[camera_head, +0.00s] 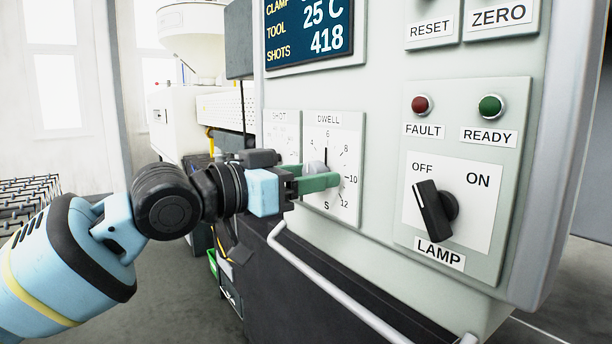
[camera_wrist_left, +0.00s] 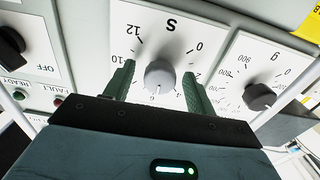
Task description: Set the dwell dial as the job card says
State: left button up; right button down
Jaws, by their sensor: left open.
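The dwell dial plate (camera_head: 349,130) is on the machine's front panel, marked in S, with numbers such as 6, 8, 10 and 12 readable. Its grey knob (camera_head: 316,167) is partly hidden by my gripper in the head view. The knob (camera_wrist_left: 159,76) shows upside down in the left wrist view, its pointer line towards the 6. My left gripper (camera_head: 325,178) is at the dial. Its green fingers (camera_wrist_left: 158,92) stand open on both sides of the knob, with gaps visible. No job card is seen. My right gripper is not in view.
A shot dial (camera_head: 283,126) sits left of the dwell dial; its knob (camera_wrist_left: 258,97) shows in the wrist view. A lamp switch (camera_head: 434,210), a red fault light (camera_head: 421,105) and a green ready light (camera_head: 490,107) are to the right. A pale handrail (camera_head: 330,285) runs below.

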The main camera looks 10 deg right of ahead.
pick_arm(q)
jog(key=c, duration=1)
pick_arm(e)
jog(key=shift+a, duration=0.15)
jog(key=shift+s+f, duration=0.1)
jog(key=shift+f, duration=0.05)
pick_arm(q)
jog(key=m+b, duration=0.2)
jog(key=m, duration=1.7)
jog(key=shift+w+r+b, duration=0.1)
jog(key=shift+b, duration=0.3)
jog(key=m, duration=0.4)
jog(key=shift+m, duration=1.9)
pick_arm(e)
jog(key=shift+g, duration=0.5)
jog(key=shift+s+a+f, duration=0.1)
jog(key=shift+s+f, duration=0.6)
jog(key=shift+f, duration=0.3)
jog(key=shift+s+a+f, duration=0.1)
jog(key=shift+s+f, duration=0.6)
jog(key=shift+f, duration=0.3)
